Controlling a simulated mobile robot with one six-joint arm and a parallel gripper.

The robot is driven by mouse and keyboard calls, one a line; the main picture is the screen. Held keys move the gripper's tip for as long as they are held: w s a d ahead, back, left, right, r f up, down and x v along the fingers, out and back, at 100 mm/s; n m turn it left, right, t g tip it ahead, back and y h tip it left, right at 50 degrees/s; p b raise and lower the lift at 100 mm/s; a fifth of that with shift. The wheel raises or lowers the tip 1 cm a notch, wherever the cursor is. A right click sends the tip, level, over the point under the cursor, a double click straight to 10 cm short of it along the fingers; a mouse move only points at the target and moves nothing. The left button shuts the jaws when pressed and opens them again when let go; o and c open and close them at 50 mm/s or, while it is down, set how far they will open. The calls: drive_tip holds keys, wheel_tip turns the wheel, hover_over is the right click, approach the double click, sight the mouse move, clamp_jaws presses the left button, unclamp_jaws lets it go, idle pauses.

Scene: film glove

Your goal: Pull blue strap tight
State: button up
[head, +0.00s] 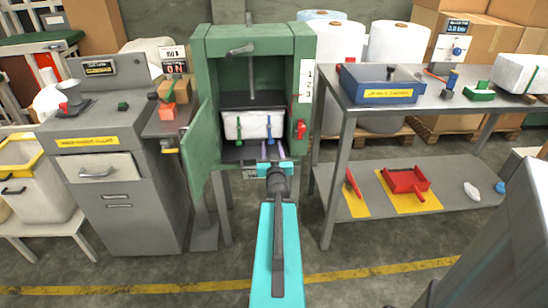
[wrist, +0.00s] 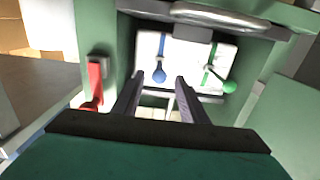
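A white bale (head: 253,124) sits inside the open green press in the head view, with a green strap at its left and a blue strap (head: 269,127) at its right. In the wrist view, the blue strap (wrist: 160,58) runs over the white bale (wrist: 180,52) and ends in a rounded blue tab, with the green strap (wrist: 222,80) to its right. My gripper (head: 272,150) is in front of the bale's lower right part. In the wrist view my gripper (wrist: 158,80) has its two fingers apart. The blue tab appears between their tips; contact cannot be told.
The press's green door (head: 197,155) hangs open at left. A red handle (head: 301,129) is on its right post, also close left in the wrist view (wrist: 97,80). A metal plate (head: 251,98) is above the bale. Workbenches flank the press.

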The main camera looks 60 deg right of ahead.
drive_tip(key=shift+r+p+v, duration=0.2)
drive_tip(key=shift+p+v, duration=0.85)
drive_tip(key=shift+p, duration=2.15)
drive_tip(key=shift+p+v, duration=2.95)
drive_tip(key=shift+p, duration=1.15)
drive_tip(key=shift+f, duration=0.15)
